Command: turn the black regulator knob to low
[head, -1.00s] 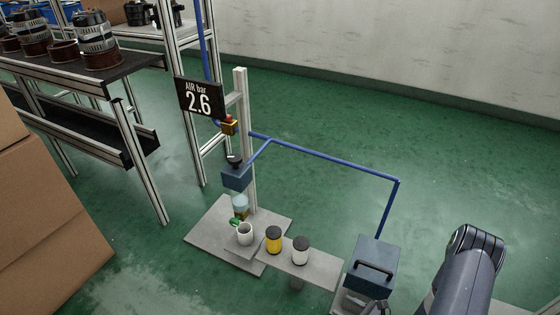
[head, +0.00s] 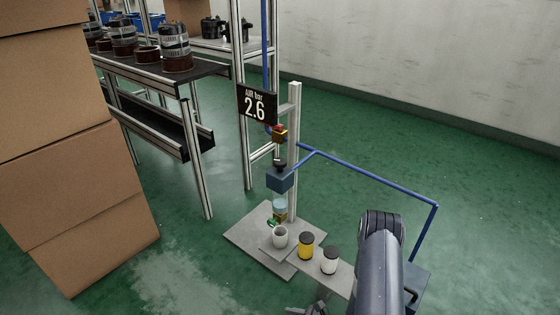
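The black regulator knob (head: 279,162) sits on top of a blue regulator body (head: 280,180) on an upright metal post (head: 294,150). A clear bowl (head: 280,206) hangs below the body. A black display (head: 257,105) beside the post reads AIR bar 2.6. My gripper (head: 306,310) shows only in part at the bottom edge, low and well apart from the knob. Whether its fingers are open or shut cannot be made out.
A small shelf (head: 343,279) near the post's base plate (head: 245,238) holds a white cup (head: 280,237), a yellow jar (head: 306,245) and a white jar (head: 330,260). A blue pipe (head: 370,175) runs right. Stacked cartons (head: 75,170) stand left.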

